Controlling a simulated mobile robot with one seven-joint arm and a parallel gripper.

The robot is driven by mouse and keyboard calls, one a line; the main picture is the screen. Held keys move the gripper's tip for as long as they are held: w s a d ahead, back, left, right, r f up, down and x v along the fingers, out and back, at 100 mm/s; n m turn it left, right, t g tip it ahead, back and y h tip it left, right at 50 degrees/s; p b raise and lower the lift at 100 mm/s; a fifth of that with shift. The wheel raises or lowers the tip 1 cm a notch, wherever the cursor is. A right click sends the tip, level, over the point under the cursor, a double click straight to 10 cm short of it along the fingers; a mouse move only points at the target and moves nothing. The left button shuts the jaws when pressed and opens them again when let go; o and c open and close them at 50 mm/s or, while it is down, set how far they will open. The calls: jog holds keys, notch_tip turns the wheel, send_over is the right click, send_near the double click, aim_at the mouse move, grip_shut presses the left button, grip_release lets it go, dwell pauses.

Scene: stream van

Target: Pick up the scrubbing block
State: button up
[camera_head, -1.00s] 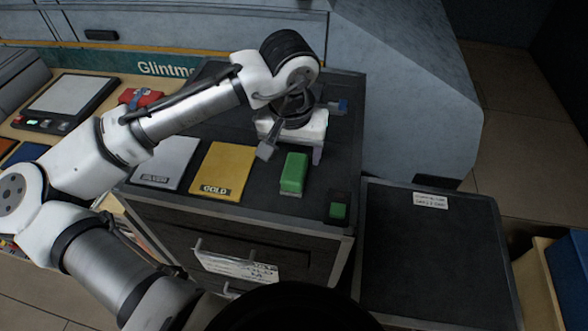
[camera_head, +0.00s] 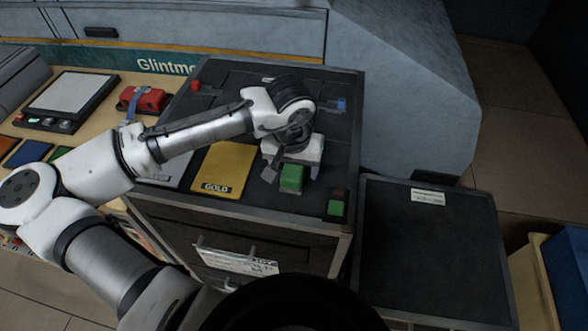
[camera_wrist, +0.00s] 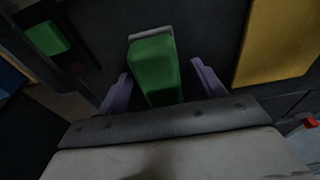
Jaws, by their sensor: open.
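The scrubbing block appears to be the green block with a pale grey end (camera_head: 291,179), lying on the dark cabinet top. In the wrist view the green block (camera_wrist: 153,68) lies between the two purple fingers, with dark gaps on both sides. My gripper (camera_wrist: 158,88) is open and apart from the block's sides. In the head view my gripper (camera_head: 292,168) is over the block's far part and hides it.
A gold card (camera_head: 225,168) and a partly hidden silver card (camera_head: 165,173) lie left of the block. A small green square (camera_head: 336,208) is at the front right corner. Red (camera_head: 196,86) and blue (camera_head: 342,104) pieces sit farther back. A lower dark surface (camera_head: 430,260) is clear.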

jog(key=shift+f, duration=0.25)
dwell(0.4)
jog(key=c, duration=1.2)
jog(key=shift+r, duration=0.1)
notch_tip(320, 180, up, 20)
jog(key=b, duration=0.2)
jog(key=shift+r, duration=0.15)
